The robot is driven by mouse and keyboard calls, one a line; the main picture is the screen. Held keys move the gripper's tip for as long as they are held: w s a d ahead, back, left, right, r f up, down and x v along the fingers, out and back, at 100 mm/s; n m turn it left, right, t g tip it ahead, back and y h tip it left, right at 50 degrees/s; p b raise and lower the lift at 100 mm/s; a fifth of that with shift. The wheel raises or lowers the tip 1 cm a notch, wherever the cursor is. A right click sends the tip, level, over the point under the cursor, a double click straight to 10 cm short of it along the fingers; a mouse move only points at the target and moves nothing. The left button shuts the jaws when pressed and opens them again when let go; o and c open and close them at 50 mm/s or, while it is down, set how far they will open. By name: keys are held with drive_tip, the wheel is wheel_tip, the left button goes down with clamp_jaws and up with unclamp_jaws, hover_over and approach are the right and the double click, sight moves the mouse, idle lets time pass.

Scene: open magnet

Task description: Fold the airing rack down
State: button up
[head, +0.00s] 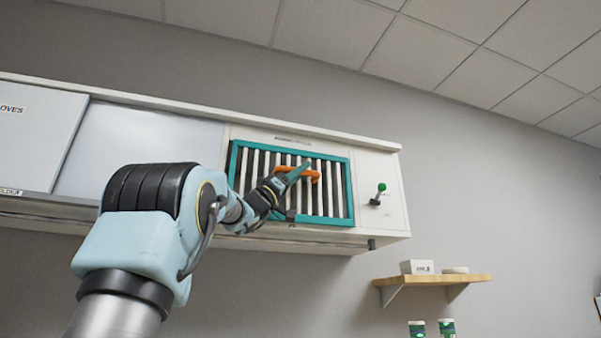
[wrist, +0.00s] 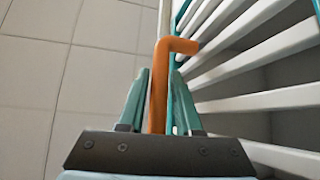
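The airing rack (head: 347,190) has a teal frame and white slats and stands upright, flat against the white wall cabinet in the head view. Its orange handle (head: 312,174) sticks out near the upper middle. My gripper (head: 298,174) reaches the handle from the left and below. In the wrist view the orange handle (wrist: 158,85) lies between the two teal fingers of my gripper (wrist: 160,95), with hardly any gap on either side. The gripper looks shut on it. The white slats (wrist: 245,65) show to the right. My arm hides the rack's lower left part.
A lever with a green knob (head: 381,187) is on the cabinet panel right of the rack. Closed panels (head: 135,140) fill the cabinet's left. A wooden shelf (head: 430,280) with a white box (head: 417,267) is below right. The wall between is bare.

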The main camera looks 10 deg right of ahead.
clamp_jaws()
idle(1.0)
